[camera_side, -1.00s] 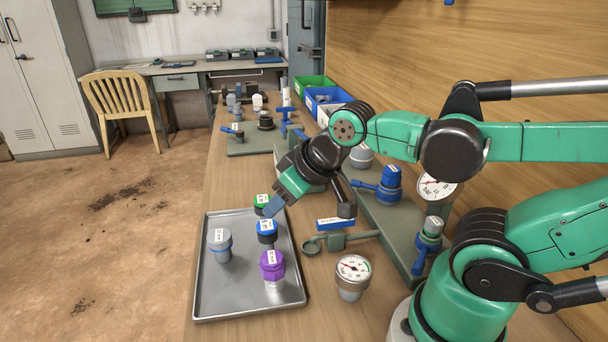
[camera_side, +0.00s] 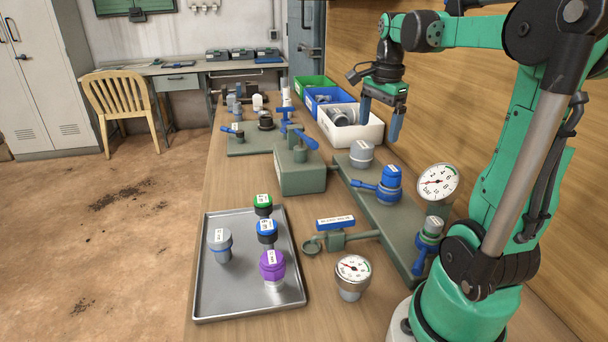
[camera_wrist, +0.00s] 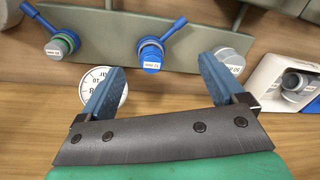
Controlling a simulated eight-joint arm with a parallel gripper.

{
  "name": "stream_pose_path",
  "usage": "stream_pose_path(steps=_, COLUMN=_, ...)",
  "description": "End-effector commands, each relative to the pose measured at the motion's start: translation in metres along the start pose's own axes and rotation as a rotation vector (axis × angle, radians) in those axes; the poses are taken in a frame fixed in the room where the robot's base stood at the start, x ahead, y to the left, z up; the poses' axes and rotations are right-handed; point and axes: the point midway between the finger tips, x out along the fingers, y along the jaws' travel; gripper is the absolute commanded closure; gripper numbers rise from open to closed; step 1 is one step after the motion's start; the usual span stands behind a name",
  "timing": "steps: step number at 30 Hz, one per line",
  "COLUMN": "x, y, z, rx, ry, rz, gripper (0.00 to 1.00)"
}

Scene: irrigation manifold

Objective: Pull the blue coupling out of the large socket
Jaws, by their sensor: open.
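The blue coupling (camera_side: 391,177) stands upright in a socket on the grey-green manifold bar (camera_side: 376,212). A blue lever (camera_side: 364,185) sticks out to the left at its base. In the wrist view the blue coupling (camera_wrist: 151,56) shows beyond my fingers, roughly between them, with its lever (camera_wrist: 171,33) angled up and right. My gripper (camera_side: 381,120) is open and empty, raised above the bar behind the coupling and apart from it. Its two blue fingers (camera_wrist: 161,74) also show in the wrist view. The inside of the socket is hidden.
A grey coupling (camera_side: 361,153) and a green-banded grey one (camera_side: 430,230) stand on the same bar. Gauges (camera_side: 437,183) (camera_side: 352,272) are near. A metal tray (camera_side: 205,295) holds several capped couplings. A white bin (camera_side: 366,134) stands behind, below my gripper.

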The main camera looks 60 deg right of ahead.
Motion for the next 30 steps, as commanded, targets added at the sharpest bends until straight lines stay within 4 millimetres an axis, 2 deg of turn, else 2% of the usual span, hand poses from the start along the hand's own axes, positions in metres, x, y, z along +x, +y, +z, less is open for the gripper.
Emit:
stream_pose_path(steps=1, x=0.003, y=0.004, z=-0.022, rx=0.139, ry=-0.008, rz=0.033, gripper=0.11)
stream_pose_path(steps=4, x=0.008, y=0.015, z=-0.055, rx=0.39, ry=-0.024, rz=0.098, gripper=0.11)
stream_pose_path(steps=6, x=0.025, y=0.015, z=-0.048, rx=0.364, ry=-0.024, rz=0.094, gripper=0.11)
stream_pose_path(steps=12, x=0.057, y=0.017, z=-0.046, rx=0.358, ry=-0.023, rz=0.091, gripper=0.11)
stream_pose_path(steps=17, x=0.069, y=0.018, z=-0.045, rx=0.356, ry=-0.022, rz=0.09, gripper=0.11)
stream_pose_path(steps=30, x=0.115, y=0.022, z=-0.043, rx=0.354, ry=-0.022, rz=0.089, gripper=0.11)
